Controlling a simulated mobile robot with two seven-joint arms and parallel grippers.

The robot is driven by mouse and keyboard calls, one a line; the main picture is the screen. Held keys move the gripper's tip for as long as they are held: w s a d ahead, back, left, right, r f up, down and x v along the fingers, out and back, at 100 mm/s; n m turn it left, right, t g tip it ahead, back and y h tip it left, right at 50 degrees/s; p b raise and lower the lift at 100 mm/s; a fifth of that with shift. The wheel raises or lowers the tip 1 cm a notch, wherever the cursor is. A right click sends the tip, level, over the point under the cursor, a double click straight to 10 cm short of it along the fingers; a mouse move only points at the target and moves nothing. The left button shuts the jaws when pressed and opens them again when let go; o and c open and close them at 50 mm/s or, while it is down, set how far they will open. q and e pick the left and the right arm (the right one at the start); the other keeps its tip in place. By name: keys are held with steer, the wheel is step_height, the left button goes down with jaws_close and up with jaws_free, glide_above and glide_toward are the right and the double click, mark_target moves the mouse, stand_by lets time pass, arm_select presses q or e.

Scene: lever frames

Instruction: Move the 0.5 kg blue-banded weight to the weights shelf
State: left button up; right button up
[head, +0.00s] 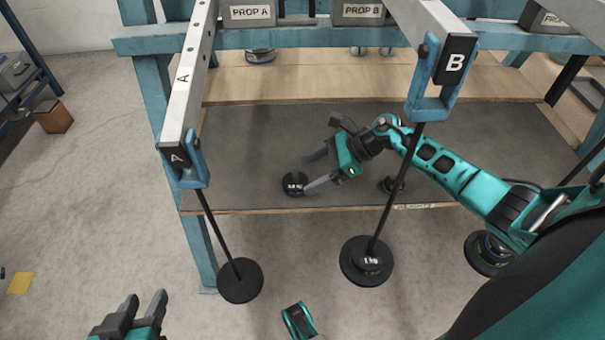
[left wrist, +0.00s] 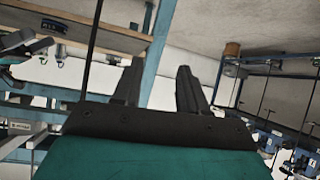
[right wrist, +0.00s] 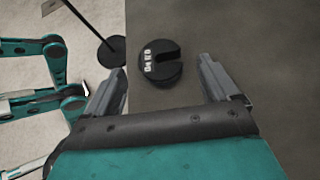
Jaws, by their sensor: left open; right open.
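A black slotted weight (head: 295,184) with a white label lies flat on the grey lower shelf (head: 265,140), near its front left edge. It also shows in the right wrist view (right wrist: 162,66), slot to the right; I cannot read its label surely and see no blue band. My right gripper (head: 309,174) is open, low over the shelf, its fingertips beside the weight. In the right wrist view the weight appears between the fingers, nearer the left one, and not gripped. My left gripper (head: 146,297) is open and empty, away from the shelf at the lower left.
Beams A (head: 183,80) and B (head: 455,62) hang rods in front of the shelf. Rod A carries a black disc (head: 240,281); rod B carries discs (head: 366,262). Another dark weight (head: 391,184) sits behind my right arm.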

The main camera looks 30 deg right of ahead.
arm_select(q)
steer(key=shift+s+a+r+p, duration=0.1)
steer(key=shift+a+r+p, duration=0.2)
steer(key=shift+p, duration=0.3)
arm_select(e)
steer(key=v, duration=0.8)
arm_select(q)
steer(key=shift+f, duration=0.1)
arm_select(e)
steer(key=shift+r, duration=0.1)
